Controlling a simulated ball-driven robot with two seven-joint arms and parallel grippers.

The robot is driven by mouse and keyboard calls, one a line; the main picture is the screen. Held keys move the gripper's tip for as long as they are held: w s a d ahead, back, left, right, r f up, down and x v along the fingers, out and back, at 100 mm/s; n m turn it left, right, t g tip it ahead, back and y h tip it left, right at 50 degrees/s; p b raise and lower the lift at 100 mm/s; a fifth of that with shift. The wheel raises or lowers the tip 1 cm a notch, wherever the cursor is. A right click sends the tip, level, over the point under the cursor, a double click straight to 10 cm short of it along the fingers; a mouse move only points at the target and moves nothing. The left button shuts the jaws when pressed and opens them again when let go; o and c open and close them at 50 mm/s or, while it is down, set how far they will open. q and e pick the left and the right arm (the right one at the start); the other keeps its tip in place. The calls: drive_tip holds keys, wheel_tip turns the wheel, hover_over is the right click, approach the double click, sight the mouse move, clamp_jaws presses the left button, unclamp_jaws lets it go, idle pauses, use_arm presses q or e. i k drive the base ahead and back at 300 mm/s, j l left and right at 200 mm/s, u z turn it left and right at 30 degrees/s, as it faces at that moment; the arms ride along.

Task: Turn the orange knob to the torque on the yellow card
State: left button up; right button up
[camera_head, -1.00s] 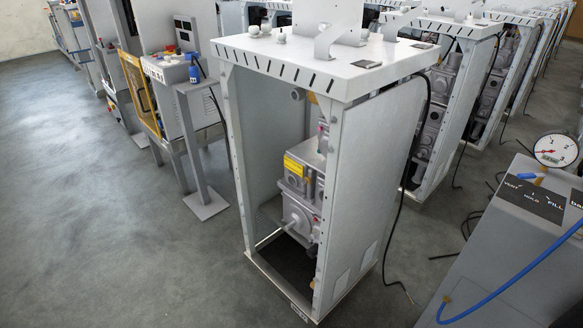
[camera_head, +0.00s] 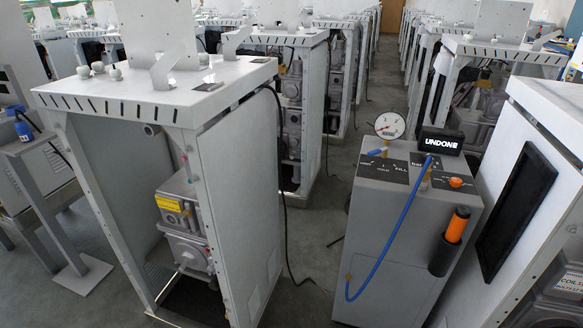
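A small round orange knob (camera_head: 456,182) sits on the sloped top of a grey cabinet (camera_head: 375,240) at the right. An orange-and-black handled thing (camera_head: 457,226) stands in a black holder on the cabinet's front right corner. I cannot tell if it also bears a knob. A yellow label (camera_head: 168,204) is on the grey unit inside the white open frame at the left; its text is too small to read. No separate yellow card is clear. Neither of my grippers is in view.
A black sign reading UNDONE (camera_head: 441,142) and a round dial gauge (camera_head: 390,125) stand at the cabinet's back edge. A blue hose (camera_head: 398,233) hangs down its front. A white frame (camera_head: 165,90) stands left. Grey floor (camera_head: 318,200) lies between them, with a black cable.

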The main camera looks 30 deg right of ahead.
sight(455, 182)
drive_tip(key=z, duration=1.65)
